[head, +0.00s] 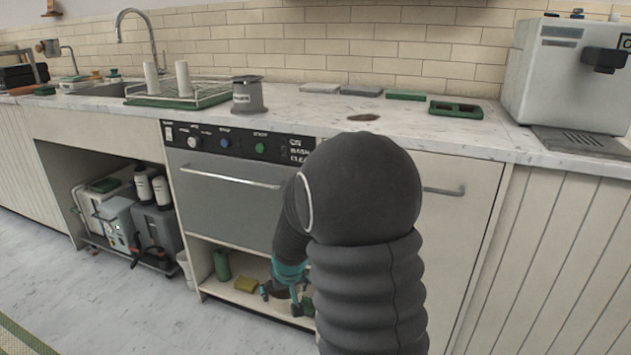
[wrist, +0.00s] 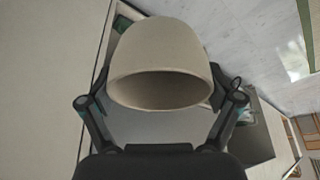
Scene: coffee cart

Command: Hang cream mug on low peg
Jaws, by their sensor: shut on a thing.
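The cream mug (wrist: 160,55) fills the upper middle of the wrist view, its dark open mouth towards the camera. My gripper (wrist: 160,99) is shut on it, with one finger on each side of the mug. No handle can be made out. In the head view my gripper (head: 283,294) is low in front of the open shelf below the dishwasher-like unit, and I cannot make out the mug there. No low peg can be identified in either view.
The open shelf holds a green bottle (head: 222,265) and a yellow sponge (head: 245,284). The marble counter (head: 300,105) above bears a grey canister (head: 247,97), a green tray (head: 456,109) and a coffee machine (head: 560,80).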

